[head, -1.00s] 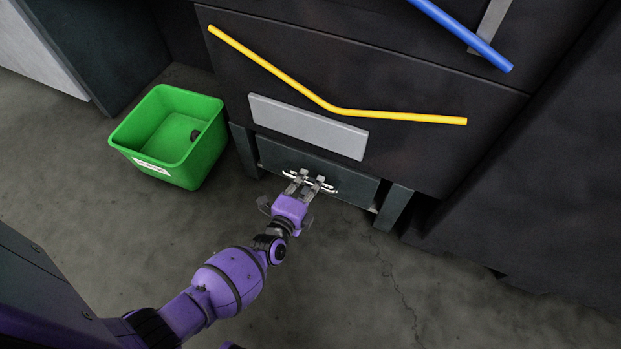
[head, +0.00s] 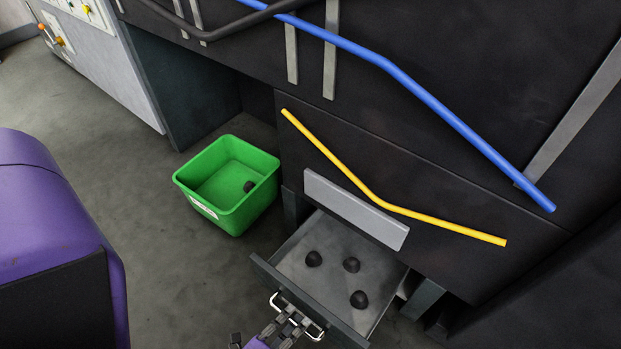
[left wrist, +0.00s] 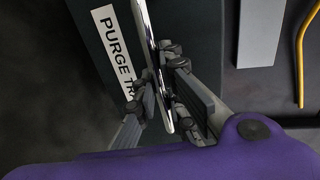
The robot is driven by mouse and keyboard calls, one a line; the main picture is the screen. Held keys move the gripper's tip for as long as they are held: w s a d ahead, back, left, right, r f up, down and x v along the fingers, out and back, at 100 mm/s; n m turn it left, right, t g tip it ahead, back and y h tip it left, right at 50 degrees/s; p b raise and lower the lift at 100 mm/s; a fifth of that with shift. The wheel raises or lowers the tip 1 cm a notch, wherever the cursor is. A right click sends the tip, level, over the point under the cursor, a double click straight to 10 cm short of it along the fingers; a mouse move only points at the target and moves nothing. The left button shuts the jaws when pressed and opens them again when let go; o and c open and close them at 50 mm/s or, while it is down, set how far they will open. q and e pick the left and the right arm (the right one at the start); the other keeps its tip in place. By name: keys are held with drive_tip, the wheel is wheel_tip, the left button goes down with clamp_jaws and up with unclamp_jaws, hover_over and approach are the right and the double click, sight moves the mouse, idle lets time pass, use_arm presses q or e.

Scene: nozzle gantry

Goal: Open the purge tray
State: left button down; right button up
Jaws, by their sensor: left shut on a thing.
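The purge tray (head: 322,262) is a grey drawer low under the dark gantry, pulled well out. Several dark lumps (head: 351,265) lie on its floor. My left gripper (head: 288,318) is shut on the tray's metal bar handle (head: 312,333) at the front panel. In the left wrist view, the fingers (left wrist: 160,100) close around the chrome handle (left wrist: 152,60), beside the white label reading "PURGE TR" (left wrist: 113,50); the rest of the label is hidden by a finger. My right gripper is not in view.
A green bin (head: 232,185) with one dark lump in it stands on the floor left of the tray. A yellow bar (head: 375,195) and a grey plate (head: 352,210) are above the tray. Open floor (head: 170,270) lies to the left.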

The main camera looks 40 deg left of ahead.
use_arm(q)
drive_tip(key=shift+f+v, duration=0.25)
drive_tip(key=shift+v, duration=0.95)
drive_tip(key=shift+f+v, duration=0.25)
drive_tip(key=shift+v, duration=0.95)
drive_tip(key=shift+s, duration=0.15)
drive_tip(key=c, duration=1.8)
unclamp_jaws()
drive_tip(key=v, duration=1.2)
